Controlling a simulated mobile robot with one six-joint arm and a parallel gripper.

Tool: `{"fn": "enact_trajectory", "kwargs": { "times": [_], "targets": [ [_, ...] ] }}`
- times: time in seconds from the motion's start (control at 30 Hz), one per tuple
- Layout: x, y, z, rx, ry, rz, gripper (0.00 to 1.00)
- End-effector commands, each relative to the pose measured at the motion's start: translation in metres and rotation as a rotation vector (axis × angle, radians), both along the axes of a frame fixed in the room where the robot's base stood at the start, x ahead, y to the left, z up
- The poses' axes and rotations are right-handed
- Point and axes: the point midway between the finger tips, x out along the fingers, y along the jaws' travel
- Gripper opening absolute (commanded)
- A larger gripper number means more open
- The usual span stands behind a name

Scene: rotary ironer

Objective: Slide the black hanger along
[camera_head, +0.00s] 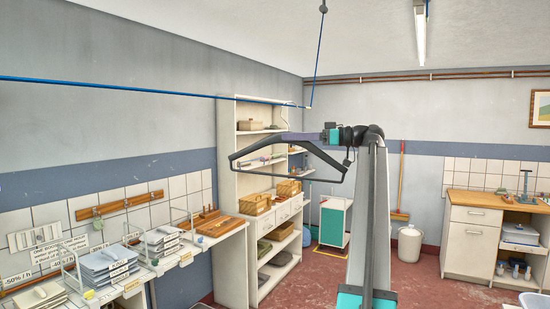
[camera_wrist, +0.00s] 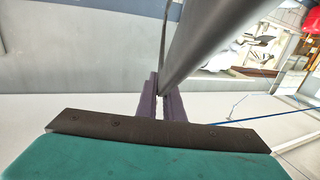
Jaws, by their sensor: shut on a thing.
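The black hanger (camera_head: 247,150) is in the middle of the head view, its wide shoulders sloping down to a lower bar. My gripper (camera_head: 296,137) reaches it from the right and is shut on it near the top centre. In the wrist view the purple fingers (camera_wrist: 161,98) close on the hanger; a thick grey hanger arm (camera_wrist: 212,45) crosses close to the camera. A blue line (camera_head: 150,88) runs above the hanger from the left to a bend, then rises to the ceiling. I cannot tell whether the hook rests on it.
A white shelf unit (camera_head: 228,200) stands behind the hanger. A counter with paper trays (camera_head: 105,262) is at the left. A white and teal cabinet (camera_head: 333,222) and a bin (camera_head: 410,245) stand behind my arm. A wooden-topped cupboard (camera_head: 470,240) is at the right.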

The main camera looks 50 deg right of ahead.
Motion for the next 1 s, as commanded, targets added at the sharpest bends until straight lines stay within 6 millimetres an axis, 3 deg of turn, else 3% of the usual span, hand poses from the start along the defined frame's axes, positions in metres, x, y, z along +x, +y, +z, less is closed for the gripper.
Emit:
{"fn": "enact_trajectory", "kwargs": {
  "times": [0.97, 1.0],
  "targets": [
    [0.004, -0.016, 0.0, 0.0, 0.0, -0.001, 0.0],
    [0.004, -0.016, 0.0, 0.0, 0.0, -0.001, 0.09]
  ]
}}
